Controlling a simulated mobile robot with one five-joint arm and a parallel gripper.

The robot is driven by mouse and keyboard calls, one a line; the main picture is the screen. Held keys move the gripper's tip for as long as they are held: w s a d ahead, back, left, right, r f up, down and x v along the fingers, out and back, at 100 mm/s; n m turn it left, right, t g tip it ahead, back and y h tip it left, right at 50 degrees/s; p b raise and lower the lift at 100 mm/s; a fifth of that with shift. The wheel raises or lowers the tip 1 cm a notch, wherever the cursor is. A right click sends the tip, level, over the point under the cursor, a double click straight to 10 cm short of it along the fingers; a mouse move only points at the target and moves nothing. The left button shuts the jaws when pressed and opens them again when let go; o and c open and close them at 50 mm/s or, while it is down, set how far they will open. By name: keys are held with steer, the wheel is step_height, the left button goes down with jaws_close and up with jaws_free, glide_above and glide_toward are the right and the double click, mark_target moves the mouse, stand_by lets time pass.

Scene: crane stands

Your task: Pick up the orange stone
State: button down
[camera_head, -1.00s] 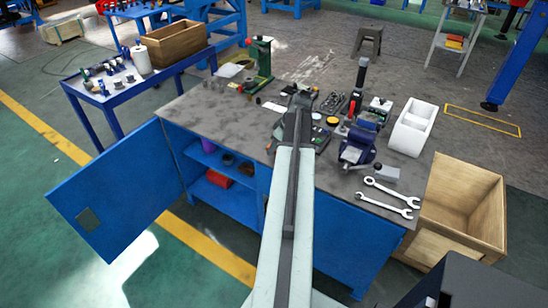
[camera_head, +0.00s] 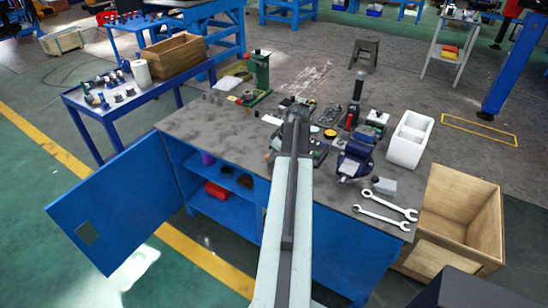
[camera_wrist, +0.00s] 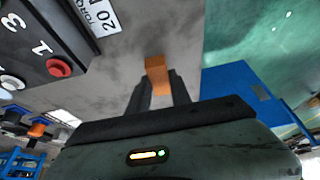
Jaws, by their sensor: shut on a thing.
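The orange stone (camera_wrist: 157,74) is a small block in the wrist view. It sits between the two dark fingers of my gripper (camera_wrist: 159,82), which are shut on it. The grey worktop (camera_wrist: 120,72) is behind it; I cannot tell whether the stone touches the worktop. In the head view my arm reaches over the workbench (camera_head: 215,125) and hides most of the gripper.
In the wrist view a dark box with a red button (camera_wrist: 59,68) is at the left. The bench's left part is largely clear.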

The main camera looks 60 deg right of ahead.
step_height(320, 180, up, 2)
steer(key=shift+p, duration=0.55)
steer(key=w+d, duration=0.1)
steer(key=d, duration=0.4)
steer(key=w+d, duration=0.2)
steer(key=d, duration=0.3)
steer(key=w+d+r+p, duration=0.1)
steer(key=d, duration=0.4)
steer(key=shift+w+d, duration=0.15)
steer(key=shift+d, duration=0.05)
